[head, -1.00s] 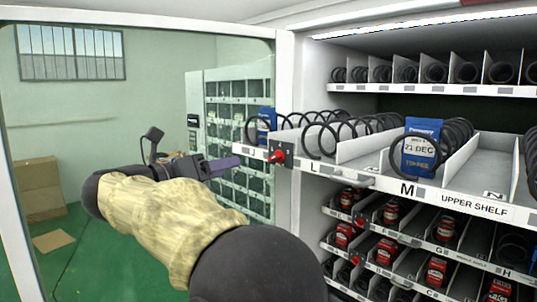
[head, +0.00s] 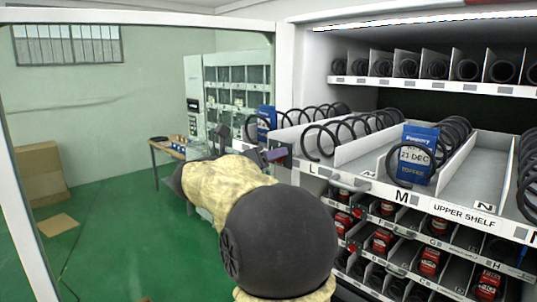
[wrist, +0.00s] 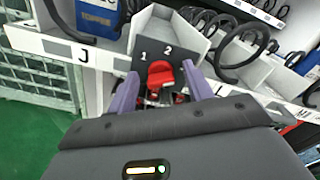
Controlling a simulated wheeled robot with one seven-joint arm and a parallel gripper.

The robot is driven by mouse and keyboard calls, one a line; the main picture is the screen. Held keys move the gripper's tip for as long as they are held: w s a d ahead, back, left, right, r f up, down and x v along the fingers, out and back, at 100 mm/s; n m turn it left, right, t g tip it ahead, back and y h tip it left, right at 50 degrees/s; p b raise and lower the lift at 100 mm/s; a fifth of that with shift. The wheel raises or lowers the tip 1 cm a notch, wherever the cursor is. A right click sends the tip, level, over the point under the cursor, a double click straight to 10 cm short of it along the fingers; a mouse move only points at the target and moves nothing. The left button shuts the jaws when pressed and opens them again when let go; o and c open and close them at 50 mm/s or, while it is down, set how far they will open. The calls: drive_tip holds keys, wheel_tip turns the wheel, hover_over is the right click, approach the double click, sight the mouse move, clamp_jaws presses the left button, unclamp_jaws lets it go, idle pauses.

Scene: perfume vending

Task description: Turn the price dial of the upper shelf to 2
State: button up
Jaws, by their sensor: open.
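The price dial is a red knob (wrist: 161,75) on a dark plate (wrist: 142,68) marked 1 and 2, at the front edge of the upper shelf (head: 420,204). In the wrist view the knob sits between the two purple fingers of my gripper (wrist: 164,92), which are open with a finger on each side. I cannot tell whether they touch it. In the head view my gripper (head: 268,155) is at the left end of the shelf front, and my arm and fingers mostly hide the dial. Which number the knob points to is unclear.
Wire coils and blue packets (head: 417,154) stand in the upper shelf lanes. Red items (head: 383,241) fill lower shelves. A white frame post (head: 286,95) stands left of the shelves. Green floor (head: 110,235) lies open at the left, with a box (head: 40,172).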

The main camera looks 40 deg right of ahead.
drive_tip(key=c, duration=1)
drive_tip(key=shift+o, duration=0.2)
drive_tip(key=shift+n+b, duration=0.4)
drive_tip(key=shift+n, duration=0.2)
drive_tip(key=shift+w+f+n, duration=0.1)
drive_tip(key=shift+n, duration=2.55)
drive_tip(key=shift+w+f+n, duration=0.1)
drive_tip(key=shift+n, duration=2.55)
